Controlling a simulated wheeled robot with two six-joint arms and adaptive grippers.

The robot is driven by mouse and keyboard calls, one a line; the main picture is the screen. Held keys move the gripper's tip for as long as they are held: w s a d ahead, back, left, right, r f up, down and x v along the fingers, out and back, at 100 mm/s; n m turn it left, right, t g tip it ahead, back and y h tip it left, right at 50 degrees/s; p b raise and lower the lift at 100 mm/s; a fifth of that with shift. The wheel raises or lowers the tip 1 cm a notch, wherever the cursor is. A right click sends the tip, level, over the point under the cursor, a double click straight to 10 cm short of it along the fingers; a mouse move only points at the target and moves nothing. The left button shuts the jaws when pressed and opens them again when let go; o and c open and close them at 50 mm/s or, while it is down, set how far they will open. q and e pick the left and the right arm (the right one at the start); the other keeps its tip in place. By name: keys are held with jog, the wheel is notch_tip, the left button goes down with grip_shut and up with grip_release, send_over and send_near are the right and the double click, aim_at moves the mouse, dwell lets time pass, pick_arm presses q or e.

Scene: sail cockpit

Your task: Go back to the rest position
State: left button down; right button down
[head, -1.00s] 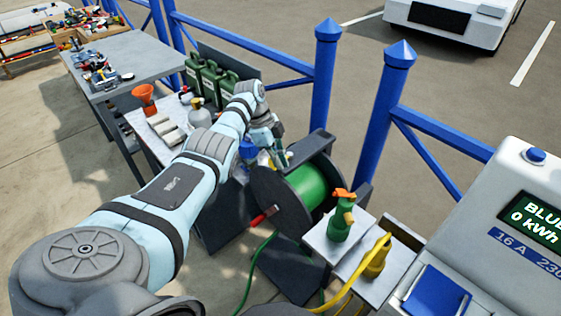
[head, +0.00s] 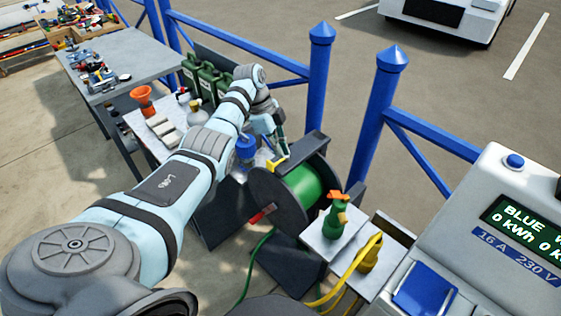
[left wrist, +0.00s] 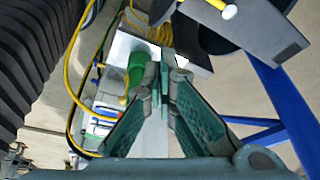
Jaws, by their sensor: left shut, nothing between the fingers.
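My left arm (head: 165,186) reaches from the lower left toward the upper middle in the head view. My left gripper (head: 279,148) hangs at its far end, above and behind the hose reel (head: 275,200), partly hidden by the wrist. In the left wrist view, the green fingers of my left gripper (left wrist: 164,85) are together with nothing between them. My right gripper does not show in any view.
The hose reel holds a green hose. A green spray bottle (head: 335,218) and a yellow cable (head: 368,258) are to its right. The white power pedestal (head: 471,230) stands at right. Blue railing posts (head: 378,120) rise behind. Green canisters (head: 191,72) stand near the wrist.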

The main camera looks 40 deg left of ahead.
pick_arm(q)
jog(key=shift+w+v, duration=0.2)
jog(key=shift+v, duration=0.95)
jog(key=shift+a, duration=0.1)
jog(key=s+d+f+n+y+b, duration=0.1)
jog(key=s+f+n, duration=0.3)
jog(key=f, duration=0.8)
jog(key=s+f+n+y+b, duration=0.15)
jog(key=s+f, duration=0.45)
jog(key=f, duration=0.6)
jog(key=s+d+f+n+y, duration=0.1)
jog(key=s+f+n, duration=0.35)
jog(key=f, duration=0.75)
jog(key=s+d+f+n, duration=0.1)
jog(key=s+f, duration=0.3)
jog(key=s, duration=0.7)
jog(key=s+d+f+n+b, duration=0.1)
jog(key=s+d+f, duration=0.3)
jog(key=s, duration=0.7)
jog(key=s+d+f+n, duration=0.2)
jog(key=s+f, duration=0.4)
jog(key=s, duration=0.5)
jog(key=shift+d+y+b, duration=0.3)
jog(key=shift+d+y, duration=0.05)
jog(key=shift+y, duration=0.1)
